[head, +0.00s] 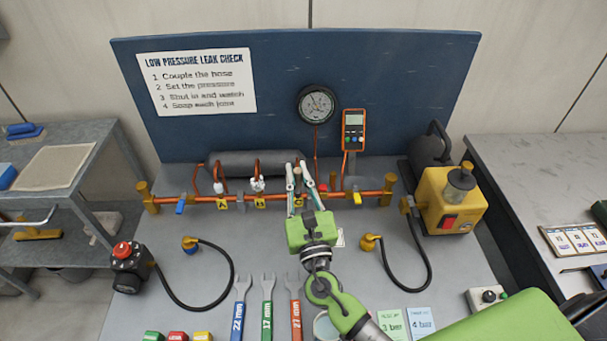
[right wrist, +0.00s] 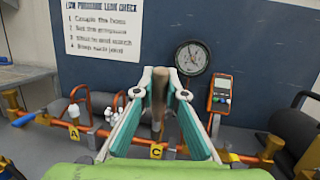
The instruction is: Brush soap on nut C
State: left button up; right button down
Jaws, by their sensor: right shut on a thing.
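My right gripper (head: 297,168) is over the copper pipe run (head: 240,198) at the middle of the bench. In the right wrist view its two fingers (right wrist: 160,74) close around an upright brown handle (right wrist: 157,98), likely the brush. The brush's lower end is hidden, so I cannot tell whether it touches the joint. The yellow C tag (right wrist: 155,152) shows just below, between the fingers; nut C itself is mostly hidden. White, foam-like patches sit on the joints to the left, by the A tag (right wrist: 74,134) and at the neighbouring joint (head: 257,184). My left gripper is out of view.
A pale cup (head: 322,328) is partly behind my right arm. Three wrenches (head: 267,305) lie at the front. Hoses curve on both sides. A gauge (head: 316,104) and an orange meter (head: 354,130) are on the blue backboard; a yellow pump (head: 450,205) stands right.

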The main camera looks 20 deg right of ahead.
aim_at(300, 186)
jog(key=shift+w+d+f, duration=0.1)
jog(key=shift+w+f, duration=0.15)
jog(key=shift+f, duration=0.2)
jog(key=shift+w+d+f+b, duration=0.15)
jog(key=shift+w+f+b, duration=0.1)
jog(key=shift+b, duration=0.15)
jog(key=shift+w+d+f+b, duration=0.15)
jog(key=shift+w+f+b, duration=0.35)
jog(key=shift+f+b, duration=0.25)
jog(key=shift+w+f, duration=0.15)
jog(key=shift+f, duration=0.1)
jog(key=shift+w+d+f+b, duration=0.1)
jog(key=shift+w+f+b, duration=0.1)
jog(key=shift+b, duration=0.2)
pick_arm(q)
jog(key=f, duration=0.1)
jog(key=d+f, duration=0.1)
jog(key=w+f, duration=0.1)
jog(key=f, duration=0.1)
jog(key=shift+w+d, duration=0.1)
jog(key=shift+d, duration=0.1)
pick_arm(e)
jog(key=shift+w+d+f, duration=0.1)
jog(key=shift+w+d, duration=0.1)
jog(key=shift+w, duration=0.35)
jog(key=shift+w+d+f, duration=0.1)
jog(key=shift+w+d, duration=0.05)
jog(key=shift+w, duration=0.35)
